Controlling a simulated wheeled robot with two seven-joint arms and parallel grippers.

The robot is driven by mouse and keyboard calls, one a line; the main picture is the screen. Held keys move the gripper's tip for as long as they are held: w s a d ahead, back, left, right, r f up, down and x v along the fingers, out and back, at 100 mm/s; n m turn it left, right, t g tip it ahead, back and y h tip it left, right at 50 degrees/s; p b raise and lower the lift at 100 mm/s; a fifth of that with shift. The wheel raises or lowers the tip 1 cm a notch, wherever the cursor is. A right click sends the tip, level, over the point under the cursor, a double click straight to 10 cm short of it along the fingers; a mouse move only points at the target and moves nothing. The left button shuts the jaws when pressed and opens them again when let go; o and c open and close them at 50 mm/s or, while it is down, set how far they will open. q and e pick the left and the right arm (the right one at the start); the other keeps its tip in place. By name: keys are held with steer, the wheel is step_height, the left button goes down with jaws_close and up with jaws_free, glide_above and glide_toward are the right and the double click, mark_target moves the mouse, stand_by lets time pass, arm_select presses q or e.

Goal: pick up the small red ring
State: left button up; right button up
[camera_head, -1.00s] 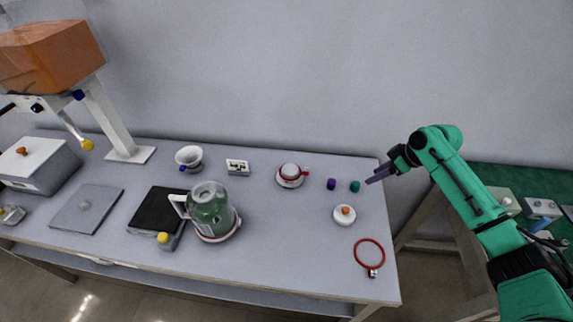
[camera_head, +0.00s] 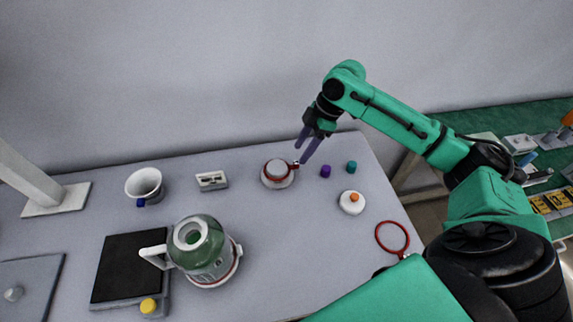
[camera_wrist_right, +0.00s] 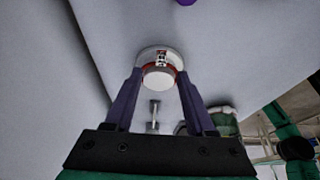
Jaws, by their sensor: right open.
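The small red ring (camera_head: 295,166) sits around a white round piece (camera_head: 278,168) on a white base, with a clasp on its right side. In the right wrist view the red ring (camera_wrist_right: 147,68) shows as a thin band partly hidden by the white piece, its clasp facing upward in the picture. My right gripper (camera_head: 301,152) is open and empty, pointing down just above and beside the ring. In the wrist view its fingers (camera_wrist_right: 159,76) appear on either side of the white piece; contact cannot be told. My left gripper is not in view.
A larger red ring (camera_head: 392,238) lies near the table's right edge. A purple cap (camera_head: 325,171), a teal cap (camera_head: 351,167) and a white disc with an orange knob (camera_head: 351,203) stand nearby. A green canister jug (camera_head: 203,252) is at the front left, a white cup (camera_head: 145,184) behind.

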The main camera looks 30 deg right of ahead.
mark_target(295, 162)
steer(key=x, duration=0.4)
steer(key=shift+s+d+f, duration=0.1)
steer(key=shift+s+d, duration=0.05)
steer(key=shift+f, duration=0.1)
steer(key=c, duration=0.9)
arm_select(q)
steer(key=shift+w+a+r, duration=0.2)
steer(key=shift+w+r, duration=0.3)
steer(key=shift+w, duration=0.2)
arm_select(e)
jaws_close()
steer(key=shift+r, duration=0.5)
arm_select(q)
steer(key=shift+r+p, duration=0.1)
steer(key=shift+p, duration=0.2)
arm_select(e)
step_height(295, 162, up, 19)
